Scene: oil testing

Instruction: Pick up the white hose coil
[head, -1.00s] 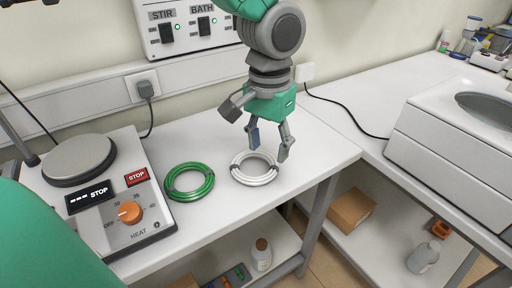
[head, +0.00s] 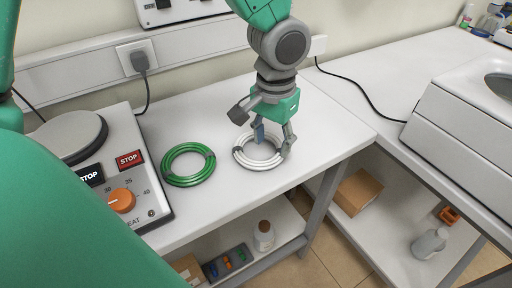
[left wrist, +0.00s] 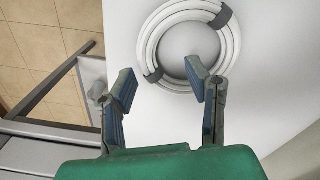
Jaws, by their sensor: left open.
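The white hose coil (head: 243,157) lies flat on the white bench, right of the green hose coil (head: 165,170). In the left wrist view the white coil (left wrist: 150,38) shows as a ring with dark clips at its upper right and lower left. My left gripper (head: 273,148) is open and points down at the coil. In the left wrist view, the gripper (left wrist: 160,84) has one fingertip over the inside of the ring and the other outside its lower left. I cannot tell whether the fingers touch it. The right gripper is not in view.
A hot plate with an orange knob (head: 121,201) stands at the left. A white bath-like unit (head: 455,130) stands on the right bench. A bottle (head: 263,237) and a cardboard box (head: 357,191) are on lower shelves. The bench front edge is close to the coil.

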